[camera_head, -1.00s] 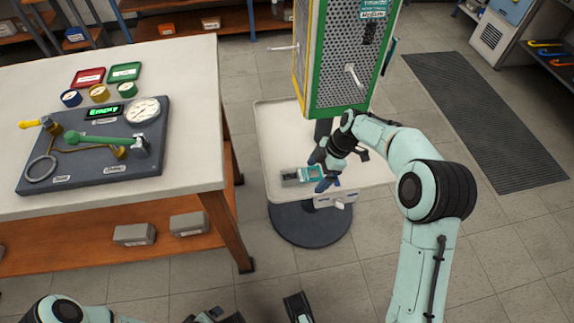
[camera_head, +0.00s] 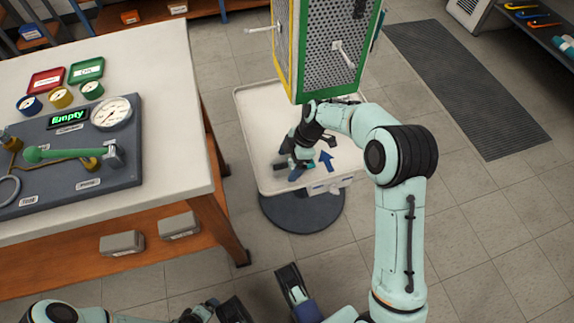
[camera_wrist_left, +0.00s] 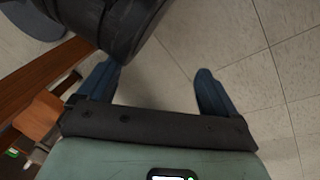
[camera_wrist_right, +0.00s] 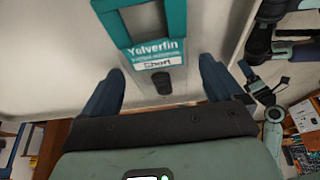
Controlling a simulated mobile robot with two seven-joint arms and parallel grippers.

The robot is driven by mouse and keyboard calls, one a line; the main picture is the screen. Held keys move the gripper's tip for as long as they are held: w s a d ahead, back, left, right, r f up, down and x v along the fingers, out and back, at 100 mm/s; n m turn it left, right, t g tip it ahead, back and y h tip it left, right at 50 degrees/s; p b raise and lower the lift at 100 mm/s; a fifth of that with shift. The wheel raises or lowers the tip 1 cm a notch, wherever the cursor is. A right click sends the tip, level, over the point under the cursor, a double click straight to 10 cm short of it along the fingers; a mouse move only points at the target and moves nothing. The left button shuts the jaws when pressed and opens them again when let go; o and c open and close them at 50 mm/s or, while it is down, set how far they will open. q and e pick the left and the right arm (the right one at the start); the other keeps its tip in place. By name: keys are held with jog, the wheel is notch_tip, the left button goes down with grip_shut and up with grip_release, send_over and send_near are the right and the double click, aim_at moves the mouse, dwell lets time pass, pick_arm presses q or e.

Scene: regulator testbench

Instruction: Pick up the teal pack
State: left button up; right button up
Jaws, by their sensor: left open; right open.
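The teal pack (camera_wrist_right: 155,52) lies on the white tray, seen in the right wrist view. It has a teal frame, a grey body and a label reading "Short". My right gripper (camera_wrist_right: 160,88) is open, with its two blue fingers on either side of the pack's near end. I cannot tell whether they touch it. In the head view my right gripper (camera_head: 300,161) is low over the tray and hides most of the pack. My left gripper (camera_wrist_left: 158,88) is open and empty above the floor, in the left wrist view.
The white tray (camera_head: 254,112) stands on a dark round base. A perforated stand (camera_head: 318,45) with pegs rises behind my right gripper. The workbench (camera_head: 165,70) with the regulator board (camera_head: 120,165) is at the left.

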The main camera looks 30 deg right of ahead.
jog(key=c, duration=1.1)
jog(key=shift+r, duration=0.1)
jog(key=shift+c, duration=0.2)
